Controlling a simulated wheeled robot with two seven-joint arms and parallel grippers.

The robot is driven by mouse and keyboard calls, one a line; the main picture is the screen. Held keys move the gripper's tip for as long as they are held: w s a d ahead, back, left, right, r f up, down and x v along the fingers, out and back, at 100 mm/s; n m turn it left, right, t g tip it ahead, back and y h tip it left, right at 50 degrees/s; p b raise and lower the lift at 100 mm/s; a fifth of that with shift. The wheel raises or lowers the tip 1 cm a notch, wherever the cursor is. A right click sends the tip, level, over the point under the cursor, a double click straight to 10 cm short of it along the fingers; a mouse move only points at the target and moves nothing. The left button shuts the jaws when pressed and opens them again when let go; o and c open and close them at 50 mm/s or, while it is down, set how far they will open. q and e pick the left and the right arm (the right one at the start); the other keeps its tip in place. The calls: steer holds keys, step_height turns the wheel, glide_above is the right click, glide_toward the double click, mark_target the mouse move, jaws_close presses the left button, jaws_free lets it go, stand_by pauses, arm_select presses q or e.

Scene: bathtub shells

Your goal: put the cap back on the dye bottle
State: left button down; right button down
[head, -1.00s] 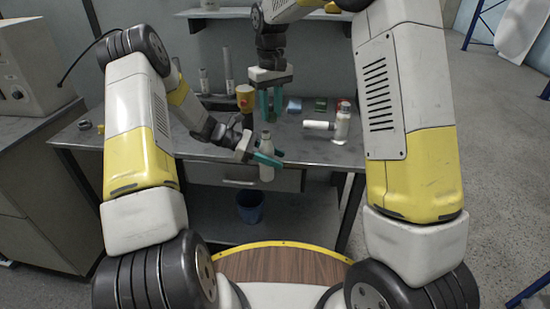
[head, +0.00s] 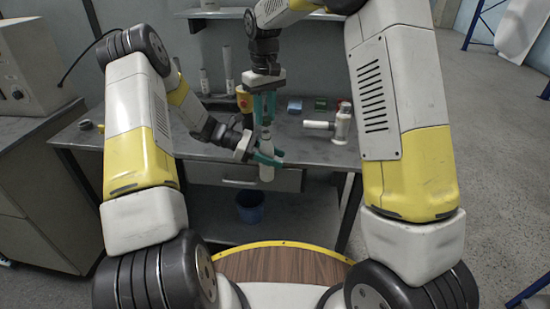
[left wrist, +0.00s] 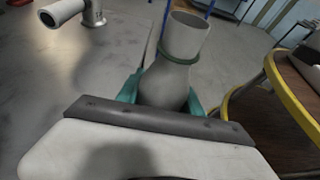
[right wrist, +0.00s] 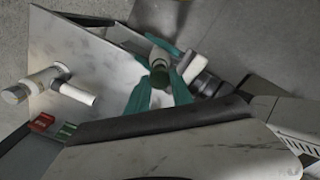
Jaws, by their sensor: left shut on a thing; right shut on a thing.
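The white dye bottle (head: 267,172) is upright in my left gripper (head: 266,158), which is shut around its body over the front edge of the bench. In the left wrist view the bottle's neck (left wrist: 188,36) stands bare, with a green ring below it. My right gripper (head: 265,115) points down just above the bottle, shut on a small dark green cap (right wrist: 160,76). In the right wrist view, the bottle shows beyond the cap.
A white container with a side arm (head: 342,124) stands on the bench right of the grippers. A yellow-and-red object (head: 244,100) is behind them. Small red and green boxes lie at the back. A blue bin (head: 250,208) is below the bench.

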mark_target(266, 148)
steer(key=shift+f, duration=0.55)
stand_by(0.4)
steer(key=shift+f, duration=0.85)
steer(key=shift+f, duration=0.55)
